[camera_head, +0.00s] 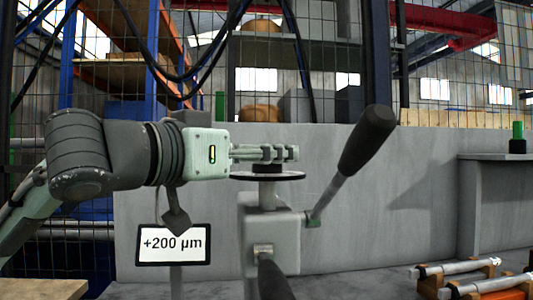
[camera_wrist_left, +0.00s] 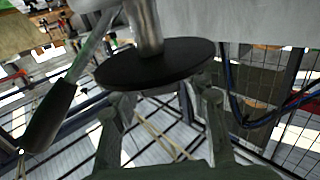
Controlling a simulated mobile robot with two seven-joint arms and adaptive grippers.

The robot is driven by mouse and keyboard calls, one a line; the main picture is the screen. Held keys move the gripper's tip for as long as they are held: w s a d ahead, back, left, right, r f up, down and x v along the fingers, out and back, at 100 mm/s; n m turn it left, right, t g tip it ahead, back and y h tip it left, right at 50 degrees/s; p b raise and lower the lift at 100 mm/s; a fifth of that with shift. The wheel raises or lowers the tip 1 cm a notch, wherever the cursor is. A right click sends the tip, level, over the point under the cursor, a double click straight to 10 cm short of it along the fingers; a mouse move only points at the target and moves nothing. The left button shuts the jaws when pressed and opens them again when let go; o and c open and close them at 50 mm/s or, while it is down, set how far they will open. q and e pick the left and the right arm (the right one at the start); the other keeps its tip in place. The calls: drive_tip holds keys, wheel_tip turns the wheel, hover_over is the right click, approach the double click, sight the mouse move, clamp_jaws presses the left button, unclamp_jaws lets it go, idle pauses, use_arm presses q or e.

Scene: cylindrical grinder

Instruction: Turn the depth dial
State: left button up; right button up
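The depth dial, a flat black disc (camera_head: 268,176) with a small dark hub on top, sits on a short post above a grey machine block (camera_head: 270,238). My left gripper (camera_head: 292,153) comes in level from the left, with its fingers just above the disc, over the hub. In the left wrist view the disc (camera_wrist_left: 155,66) lies across the ends of the two fingers (camera_wrist_left: 165,98), which are apart. Nothing is clearly gripped, and I cannot tell whether a finger touches the dial. A sign (camera_head: 173,244) reads +200 µm. My right gripper is not in view.
A black-handled lever (camera_head: 366,140) rises to the right of the dial. Another dark handle (camera_head: 273,280) points forward below it. A grey wall (camera_head: 420,190) stands behind. Metal shafts on wooden supports (camera_head: 455,270) lie at the lower right.

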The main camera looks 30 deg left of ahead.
use_arm(q)
drive_tip(key=shift+o, duration=0.8)
wheel_tip(320, 180, up, 10)
drive_tip(key=shift+r, duration=0.1)
idle(0.5)
